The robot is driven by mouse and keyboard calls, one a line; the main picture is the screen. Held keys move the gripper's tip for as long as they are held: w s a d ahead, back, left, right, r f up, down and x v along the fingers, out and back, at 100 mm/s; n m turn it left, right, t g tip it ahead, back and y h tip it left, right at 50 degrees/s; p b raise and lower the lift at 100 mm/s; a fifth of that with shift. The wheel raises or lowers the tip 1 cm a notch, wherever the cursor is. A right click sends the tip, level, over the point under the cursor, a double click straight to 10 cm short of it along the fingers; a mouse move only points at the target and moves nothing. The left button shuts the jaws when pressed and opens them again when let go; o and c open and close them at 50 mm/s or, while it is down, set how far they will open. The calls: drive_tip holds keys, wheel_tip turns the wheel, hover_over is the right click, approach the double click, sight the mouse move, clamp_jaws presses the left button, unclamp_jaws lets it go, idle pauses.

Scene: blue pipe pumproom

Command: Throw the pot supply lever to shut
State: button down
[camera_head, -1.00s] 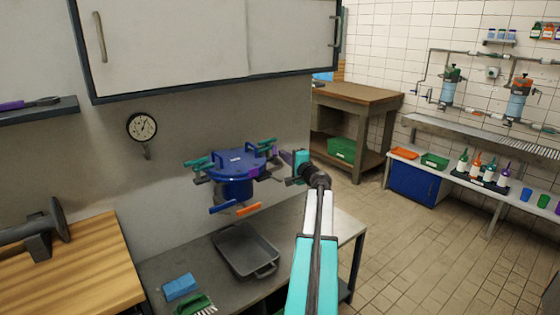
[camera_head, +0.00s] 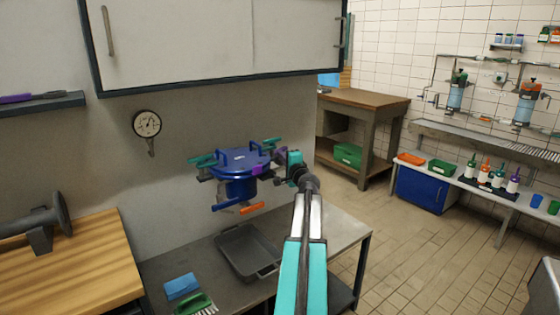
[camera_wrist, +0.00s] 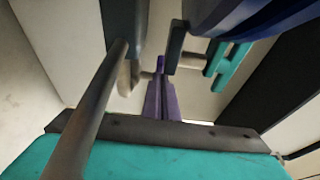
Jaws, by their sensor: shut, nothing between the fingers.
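The blue pot (camera_head: 240,187) is on the wall above the counter, with several levers around it. Teal levers (camera_head: 203,160) are at its left and more (camera_head: 272,141) at its right; a blue one (camera_head: 222,206) and an orange one (camera_head: 251,208) are below. I cannot tell which is the pot supply lever. My gripper (camera_head: 260,169) is at the pot's right side, its purple fingers shut and empty. In the wrist view the fingers (camera_wrist: 160,72) point between a grey bar at left and a teal handle (camera_wrist: 229,70) at right, under the pot's blue body (camera_wrist: 250,14). Contact is unclear.
A grey tray (camera_head: 232,262), a blue sponge (camera_head: 181,286) and a green brush (camera_head: 194,304) are on the counter below. A white cabinet (camera_head: 215,40) overhangs the pot. A gauge (camera_head: 147,124) is on the wall at left. The tiled floor at right is open.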

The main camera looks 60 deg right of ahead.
drive_tip(key=shift+w+a+b, duration=0.25)
drive_tip(key=shift+w+b, duration=0.1)
idle(0.4)
drive_tip(key=shift+s, duration=0.1)
drive_tip(key=v, duration=1.3)
drive_tip(key=shift+s+a+b, duration=0.2)
drive_tip(key=shift+a+b, duration=0.05)
drive_tip(key=shift+b, duration=0.15)
idle(0.5)
